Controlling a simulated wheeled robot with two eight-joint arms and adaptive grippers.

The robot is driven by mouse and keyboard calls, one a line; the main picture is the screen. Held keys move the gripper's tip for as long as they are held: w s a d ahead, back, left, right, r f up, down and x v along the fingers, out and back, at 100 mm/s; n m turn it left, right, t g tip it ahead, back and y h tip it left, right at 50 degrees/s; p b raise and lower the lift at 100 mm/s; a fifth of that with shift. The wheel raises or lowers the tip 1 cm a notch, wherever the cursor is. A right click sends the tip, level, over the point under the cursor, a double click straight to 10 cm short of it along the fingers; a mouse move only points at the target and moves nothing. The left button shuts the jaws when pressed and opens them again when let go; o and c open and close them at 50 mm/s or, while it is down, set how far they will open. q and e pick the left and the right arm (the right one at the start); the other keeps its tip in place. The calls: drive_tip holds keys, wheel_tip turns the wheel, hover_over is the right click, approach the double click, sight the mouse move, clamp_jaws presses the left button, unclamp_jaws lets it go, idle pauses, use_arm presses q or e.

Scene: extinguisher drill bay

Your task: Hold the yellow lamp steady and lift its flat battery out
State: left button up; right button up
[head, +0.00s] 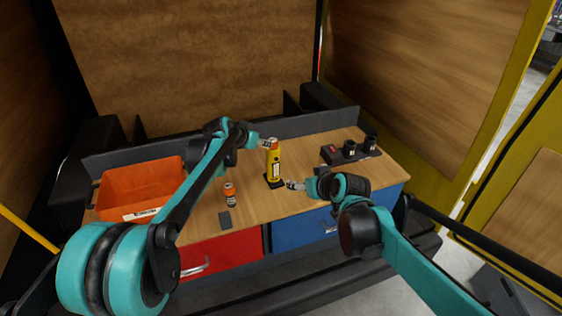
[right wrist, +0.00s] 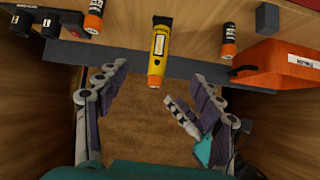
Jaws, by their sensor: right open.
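The yellow lamp (head: 274,165) stands upright on a dark base on the bench. An orange-topped battery (head: 274,144) shows at its upper end. In the right wrist view the lamp (right wrist: 161,42) appears upside down, its orange battery end (right wrist: 155,81) towards me. My left gripper (head: 265,143) is close beside the lamp's top; it also shows in the right wrist view (right wrist: 181,115), apart from the battery end. Its opening is unclear. My right gripper (head: 293,185) is open and empty, low to the right of the lamp; its spread fingers show in the right wrist view (right wrist: 155,95).
An orange-topped battery (head: 229,194) stands left of the lamp; another (right wrist: 93,16) shows on its other side. An orange bin (head: 135,185) is at the bench's left, a black charger (head: 350,153) at the right. A dark plate (head: 225,219) lies near the front edge.

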drive_tip(key=t+y, duration=0.1)
approach(276, 158)
drive_tip(key=shift+n+t+y, duration=0.4)
drive_tip(key=shift+n+t, duration=0.3)
drive_tip(key=w+f, duration=0.1)
drive_tip(key=w, duration=0.1)
drive_tip(key=w+a+f, duration=0.1)
drive_tip(key=w+f, duration=0.1)
drive_tip(key=shift+a+f, duration=0.15)
drive_tip(key=shift+w+a+f, duration=0.25)
drive_tip(key=shift+w+f, duration=0.1)
drive_tip(key=shift+w, duration=0.25)
drive_tip(key=x, duration=0.7)
drive_tip(key=shift+s, duration=0.1)
clamp_jaws()
